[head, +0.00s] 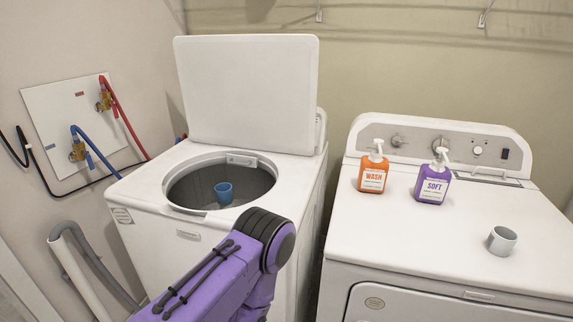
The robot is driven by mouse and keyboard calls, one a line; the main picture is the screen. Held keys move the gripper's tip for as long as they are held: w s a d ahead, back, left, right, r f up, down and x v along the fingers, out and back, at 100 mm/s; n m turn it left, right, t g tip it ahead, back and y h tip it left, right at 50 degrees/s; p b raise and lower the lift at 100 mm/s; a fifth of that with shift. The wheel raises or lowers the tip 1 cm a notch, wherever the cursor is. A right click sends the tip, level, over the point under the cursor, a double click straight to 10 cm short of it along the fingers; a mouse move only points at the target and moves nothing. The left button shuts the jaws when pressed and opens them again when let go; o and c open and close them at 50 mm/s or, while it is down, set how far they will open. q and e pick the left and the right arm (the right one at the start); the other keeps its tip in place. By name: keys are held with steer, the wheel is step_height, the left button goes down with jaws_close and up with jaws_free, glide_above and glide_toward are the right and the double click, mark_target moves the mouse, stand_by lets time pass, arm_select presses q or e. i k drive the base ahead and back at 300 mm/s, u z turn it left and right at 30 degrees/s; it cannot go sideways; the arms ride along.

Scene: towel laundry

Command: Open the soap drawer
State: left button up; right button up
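The top-loading washer (150,185) stands at the left with its lid (250,95) raised. A small pale rectangular fitting (241,160) sits at the back rim of the tub opening; it may be the soap drawer, but I cannot tell for sure. A long slot with a handle-like piece (490,172) lies at the back of the right machine's top. A purple arm link of mine crosses in front of the washer. Neither of my grippers is in view.
A blue cup-like thing (224,190) shows in the washer tub. An orange WASH bottle (373,176), a purple SOFT bottle (434,186) and a grey-white cup (502,240) stand on the right machine (400,245). Its front top is mostly clear. Hoses (125,118) run along the left wall.

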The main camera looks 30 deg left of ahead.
mark_target(232, 159)
steer(key=z, duration=0.55)
steer(key=k, duration=0.95)
steer(key=u, duration=2.25)
steer(key=i, duration=0.35)
